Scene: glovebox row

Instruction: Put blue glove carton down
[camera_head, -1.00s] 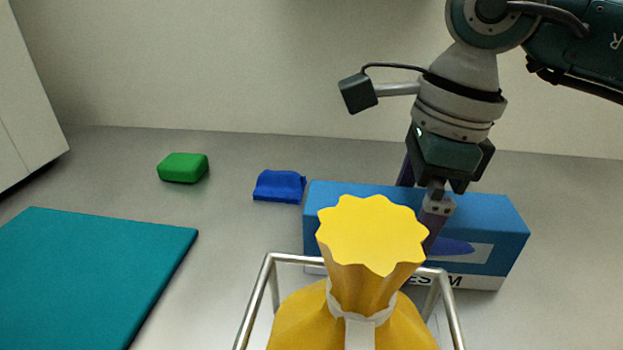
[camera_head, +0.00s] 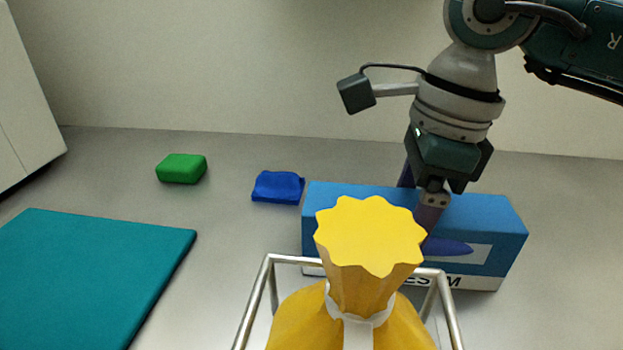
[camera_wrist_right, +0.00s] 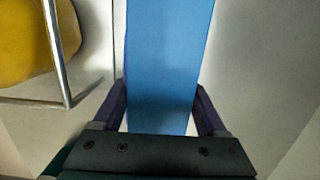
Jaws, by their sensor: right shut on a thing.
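The blue glove carton (camera_head: 490,225) is a long blue box with a white lower band, at the right of the bench in the head view. It looks level and seems to be at the bench surface, but its lower front is partly hidden by the yellow bag. My right gripper (camera_head: 420,205) comes down from above with one finger at the carton's front and one behind. In the right wrist view the carton (camera_wrist_right: 165,65) runs between the two fingers of the right gripper (camera_wrist_right: 160,108), which is shut on it. My left gripper is not in view.
A tied yellow bag (camera_head: 370,235) in a metal frame (camera_head: 262,290) stands close in front of the carton. A blue object (camera_head: 278,187) lies just left of the carton, and a green block (camera_head: 182,168) farther left. A teal mat (camera_head: 90,270) lies at the left.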

